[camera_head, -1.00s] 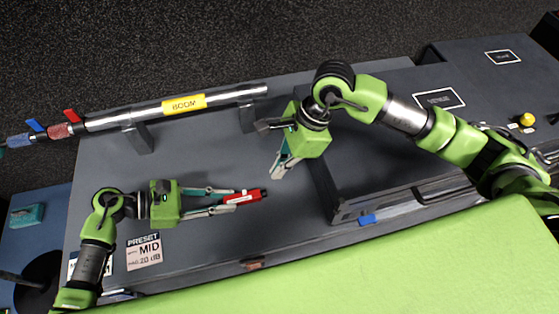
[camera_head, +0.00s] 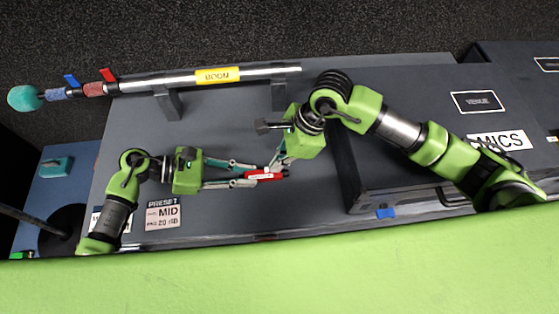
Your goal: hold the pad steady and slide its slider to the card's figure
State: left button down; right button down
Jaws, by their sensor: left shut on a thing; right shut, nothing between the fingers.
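The pad (camera_head: 266,176) is a small red block with a pale strip. It is held above the grey desk. My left gripper (camera_head: 258,173) comes in from the left and is shut on the pad's left part. My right gripper (camera_head: 276,167) is shut with nothing between its fingers. Its tips point down at the pad's upper edge, close to it; I cannot tell if they touch. The slider is too small to make out. The preset card (camera_head: 163,212) lies at the desk's front left and reads "PRESET", "MID" and "20 dB" with a minus-like mark.
A boom pole (camera_head: 260,72) labelled "BOOM" rests on stands along the back edge. The desk's middle is clear.

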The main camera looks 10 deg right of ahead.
jog(key=shift+a, duration=0.8)
jog(key=shift+d, duration=0.5)
jog(key=d, duration=0.3)
jog(key=v, duration=1)
pick_arm(q)
jog(key=c, duration=1.8)
grip_release()
